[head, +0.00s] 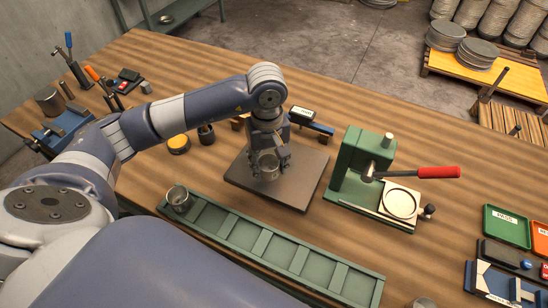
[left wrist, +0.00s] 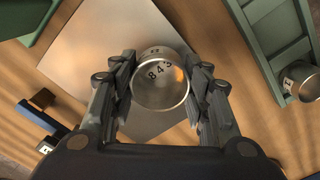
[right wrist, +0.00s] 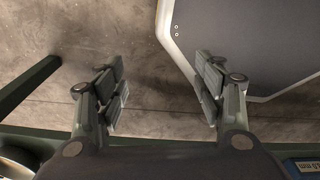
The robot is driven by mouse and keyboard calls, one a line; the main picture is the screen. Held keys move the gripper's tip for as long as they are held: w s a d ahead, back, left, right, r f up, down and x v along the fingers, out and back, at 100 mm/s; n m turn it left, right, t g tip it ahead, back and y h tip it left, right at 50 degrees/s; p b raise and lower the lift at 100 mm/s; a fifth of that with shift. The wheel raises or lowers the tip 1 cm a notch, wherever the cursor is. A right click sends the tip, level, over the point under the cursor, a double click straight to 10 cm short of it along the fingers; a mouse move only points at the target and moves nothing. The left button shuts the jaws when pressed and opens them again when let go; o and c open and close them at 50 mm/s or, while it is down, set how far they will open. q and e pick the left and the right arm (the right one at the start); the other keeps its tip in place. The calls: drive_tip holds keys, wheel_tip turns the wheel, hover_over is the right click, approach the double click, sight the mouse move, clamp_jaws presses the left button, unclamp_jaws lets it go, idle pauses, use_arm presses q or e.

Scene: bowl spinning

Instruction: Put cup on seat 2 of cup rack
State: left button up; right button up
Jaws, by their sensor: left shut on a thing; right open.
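A small metal cup (head: 265,168) is between the fingers of my left gripper (head: 268,155), over the dark square plate. In the left wrist view the cup (left wrist: 160,86) shows its open rim and dark digits, and the left fingers (left wrist: 163,85) are shut on it from both sides. I cannot tell whether its base touches the plate. The long green rack (head: 263,243) lies in front, divided into several seats. Another metal cup (head: 177,199) stands in its leftmost seat; the other visible seats look empty. My right gripper (right wrist: 162,90) is open and empty, with concrete floor below it.
The dark plate (head: 300,190) lies behind the rack. A green press (head: 357,165) with a red-handled lever (head: 438,172) stands right of it. Green and orange trays (head: 505,225) lie at the right. A yellow-topped tin (head: 179,143) and tools are at the left.

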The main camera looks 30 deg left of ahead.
sight(273, 165)
use_arm(q)
drive_tip(key=w, duration=0.3)
drive_tip(key=shift+a+f+p, duration=0.1)
drive_tip(key=shift+f+p, duration=0.05)
drive_tip(key=shift+p, duration=0.15)
wheel_tip(273, 165, down, 2)
drive_tip(key=shift+s+f+p, duration=0.1)
drive_tip(key=shift+f+p, duration=0.15)
drive_tip(key=shift+p, duration=0.65)
drive_tip(key=shift+f, duration=0.55)
drive_tip(key=shift+f+b, duration=0.2)
drive_tip(key=shift+b, duration=0.1)
drive_tip(key=o, duration=1)
drive_tip(key=shift+r, duration=0.1)
drive_tip(key=shift+o, duration=0.5)
use_arm(e)
drive_tip(key=r, duration=0.2)
drive_tip(key=shift+w+a+r, duration=0.1)
drive_tip(key=shift+w+r, duration=0.15)
drive_tip(key=shift+r, duration=0.1)
drive_tip(key=shift+d, duration=0.2)
